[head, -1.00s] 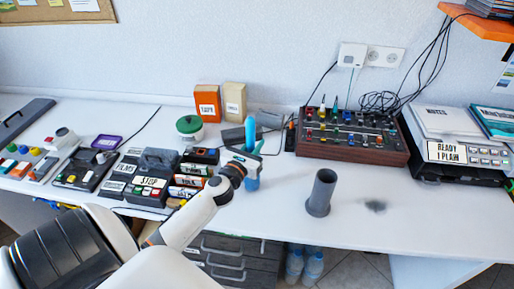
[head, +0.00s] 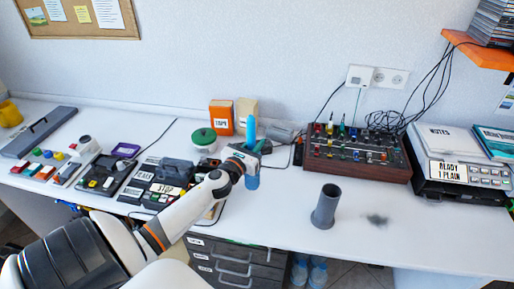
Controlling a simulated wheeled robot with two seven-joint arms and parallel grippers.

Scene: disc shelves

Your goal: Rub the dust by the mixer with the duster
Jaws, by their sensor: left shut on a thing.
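The mixer (head: 357,152), brown-sided with coloured knobs, stands against the wall right of centre. A dark grey dust patch (head: 377,220) lies on the white desk in front of it. My left gripper (head: 252,156) is shut on a blue upright thing, which looks like the duster (head: 251,130); its blue parts show above and below the jaws. It is left of the mixer, apart from the dust. A grey upright cylinder holder (head: 326,206) stands between the gripper and the dust, its top open. My right gripper is not in view.
A printer (head: 465,165) with papers stands at the right, under an orange shelf (head: 478,52). Left of my gripper are a green-lidded jar (head: 203,138), an orange box (head: 221,117) and several button panels. The desk (head: 430,235) is clear around the dust.

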